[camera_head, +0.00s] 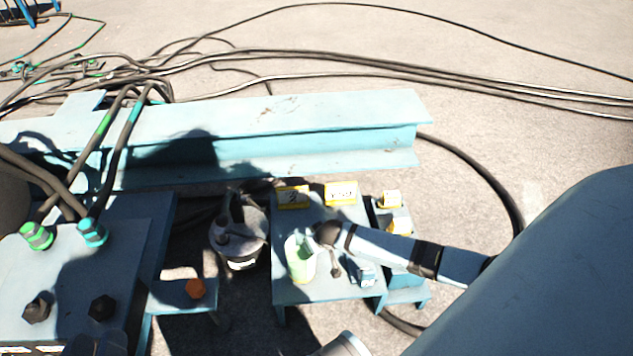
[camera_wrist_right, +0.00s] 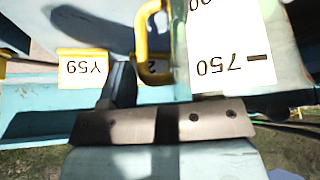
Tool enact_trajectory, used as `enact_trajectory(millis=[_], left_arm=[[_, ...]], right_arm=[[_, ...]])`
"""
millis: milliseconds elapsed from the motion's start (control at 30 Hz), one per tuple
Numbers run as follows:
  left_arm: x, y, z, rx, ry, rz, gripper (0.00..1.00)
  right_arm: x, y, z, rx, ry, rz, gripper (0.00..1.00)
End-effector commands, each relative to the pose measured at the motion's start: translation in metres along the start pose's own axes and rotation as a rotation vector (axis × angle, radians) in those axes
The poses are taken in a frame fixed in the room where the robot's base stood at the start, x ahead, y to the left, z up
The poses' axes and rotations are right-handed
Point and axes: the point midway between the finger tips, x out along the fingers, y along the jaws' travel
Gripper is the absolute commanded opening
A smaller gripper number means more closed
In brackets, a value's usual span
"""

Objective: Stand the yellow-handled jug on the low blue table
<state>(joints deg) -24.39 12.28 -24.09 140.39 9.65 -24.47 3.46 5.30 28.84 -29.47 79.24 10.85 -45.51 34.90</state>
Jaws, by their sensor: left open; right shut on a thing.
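The low blue table (camera_head: 350,285) stands right of centre in the head view. The jug (camera_head: 299,262), pale green and translucent, is upright over its left part; I cannot tell whether its base touches the top. In the right wrist view the jug (camera_wrist_right: 277,50) shows a white label marked 750 and its yellow handle (camera_wrist_right: 146,45). My right gripper (camera_head: 327,234) is shut on the jug at the handle side; in the right wrist view a dark finger (camera_wrist_right: 121,85) lies by the handle, and the jug hides the rest. My left gripper (camera_head: 97,344) is open, partly cut off at the bottom left.
Yellow labelled blocks (camera_head: 341,193) sit along the table's back edge. A grey can (camera_head: 240,240) stands left of the table. A blue beam (camera_head: 270,118) runs behind it. A blue plate with bolts (camera_head: 90,270) fills the left. Black cables (camera_head: 330,62) cross the ground behind.

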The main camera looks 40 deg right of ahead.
Motion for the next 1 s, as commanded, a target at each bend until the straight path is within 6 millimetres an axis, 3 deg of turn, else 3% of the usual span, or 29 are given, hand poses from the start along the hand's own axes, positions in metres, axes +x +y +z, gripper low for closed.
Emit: enact_trajectory(millis=[333,367,433,467,767,1000], left_arm=[[0.0,0.0,-0.001,0.0,0.0,0.0,0.43],[0.0,0.0,-0.001,0.0,-0.001,0.0,0.43],[0.0,0.0,-0.001,0.0,0.0,0.0,0.43],[0.0,0.0,-0.001,0.0,0.0,0.0,0.43],[0.0,0.0,-0.001,0.0,0.0,0.0,0.43],[-0.002,0.005,-0.029,0.0,0.076,-0.008,0.43]], right_arm=[[0.002,-0.001,0.0,0.002,0.002,-0.002,0.0],[0.002,-0.001,0.001,0.001,0.001,-0.001,0.64],[0.002,-0.001,0.001,0.001,0.001,-0.001,0.8],[0.002,0.0,0.001,0.001,0.001,-0.001,0.83],[0.0,0.0,0.0,0.0,0.001,-0.001,0.83],[-0.038,-0.001,-0.002,0.0,-0.001,-0.002,0.83]])
